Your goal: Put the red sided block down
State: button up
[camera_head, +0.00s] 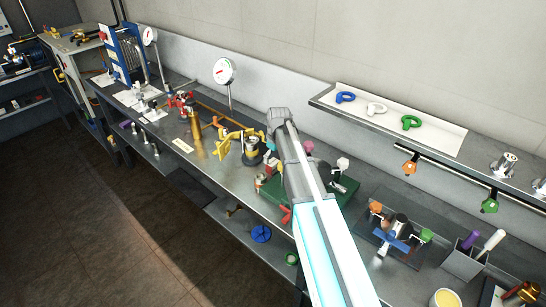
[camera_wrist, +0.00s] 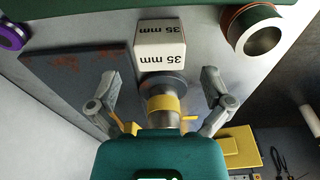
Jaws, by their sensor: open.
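In the wrist view a white block (camera_wrist: 161,45) marked "35 mm" on two faces lies just beyond my fingertips. No red side of it shows. It appears to be over or beside a round grey metal piece (camera_wrist: 163,84) with a yellow-banded neck below; I cannot tell whether they touch. My gripper (camera_wrist: 160,88) is open, one finger on each side of the metal piece, with nothing clearly held.
A blue-grey plate (camera_wrist: 80,75) with reddish stains and a red-rimmed pipe end (camera_wrist: 258,34) lie close by in the wrist view. In the head view a green base (camera_head: 335,205), a yellow clamp fixture (camera_head: 228,142) and a shelf (camera_head: 400,124) with coloured rings crowd the bench.

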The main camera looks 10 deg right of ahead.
aim_at(276, 164)
notch_tip(276, 164, up, 8)
jog(key=p, duration=0.8)
jog(key=shift+s+d+r, duration=0.25)
jog(key=shift+s+d, duration=0.05)
jog(key=shift+s, duration=0.15)
jog(key=s+a+m, duration=0.1)
jog(key=s+m, duration=0.2)
jog(key=s, duration=0.9)
jog(key=s+a+m+g, duration=0.1)
jog(key=s+m, duration=0.3)
jog(key=s, duration=0.8)
jog(key=shift+s+a+h, duration=0.35)
jog(key=shift+a+h, duration=0.05)
jog(key=shift+a, duration=0.1)
